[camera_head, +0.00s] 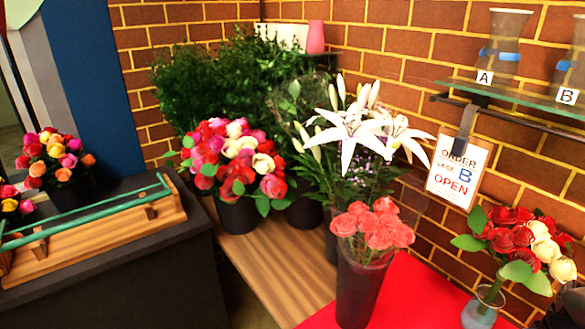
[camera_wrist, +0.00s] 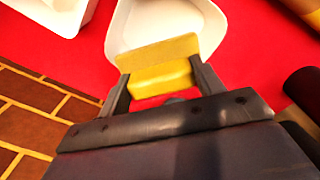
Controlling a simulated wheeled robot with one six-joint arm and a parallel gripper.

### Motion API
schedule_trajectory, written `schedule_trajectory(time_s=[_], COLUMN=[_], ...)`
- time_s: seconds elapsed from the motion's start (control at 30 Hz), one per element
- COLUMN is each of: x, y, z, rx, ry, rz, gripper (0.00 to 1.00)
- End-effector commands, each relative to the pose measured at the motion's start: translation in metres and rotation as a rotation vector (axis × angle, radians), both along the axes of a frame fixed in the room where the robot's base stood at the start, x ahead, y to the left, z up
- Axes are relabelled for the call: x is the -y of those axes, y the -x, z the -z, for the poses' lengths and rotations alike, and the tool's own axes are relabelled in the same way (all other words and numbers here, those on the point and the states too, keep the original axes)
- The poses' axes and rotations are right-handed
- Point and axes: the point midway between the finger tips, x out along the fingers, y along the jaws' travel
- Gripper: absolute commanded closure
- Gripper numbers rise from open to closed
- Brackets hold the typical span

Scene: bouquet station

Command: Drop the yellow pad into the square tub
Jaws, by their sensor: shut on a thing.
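In the wrist view, my gripper (camera_wrist: 163,84) is shut on the yellow pad (camera_wrist: 160,70), with one dark finger at each end of it. The pad shows as a bright yellow block with a paler upper face. A white tub (camera_wrist: 208,25) with rounded corners lies just beyond the pad, and the pad covers part of its near side in the picture. A second white container (camera_wrist: 55,14) is cut off at the top left. I cannot tell for sure which is the square tub.
Both white containers are on a red surface (camera_wrist: 255,55). A dark cylinder (camera_wrist: 303,90) is at the right edge.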

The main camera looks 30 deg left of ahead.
Motion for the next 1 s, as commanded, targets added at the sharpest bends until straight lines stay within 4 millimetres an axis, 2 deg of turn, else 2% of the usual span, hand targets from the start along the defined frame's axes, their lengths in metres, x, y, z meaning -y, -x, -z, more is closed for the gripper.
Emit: schedule_trajectory(time_s=[0.17, 0.2, 0.5, 0.77, 0.87, 1.0], x=[0.000, 0.000, 0.000, 0.000, 0.000, 0.000], y=[0.000, 0.000, 0.000, 0.000, -0.001, -0.001], z=[-0.001, -0.001, -0.001, -0.003, -0.013, -0.039], rx=[0.000, 0.000, 0.000, 0.001, 0.005, 0.006], ry=[0.000, 0.000, 0.000, 0.000, 0.001, 0.001], rz=[0.000, 0.000, 0.000, 0.000, 0.000, 0.000], gripper=[0.58, 0.34, 0.11, 0.11, 0.11, 0.11])
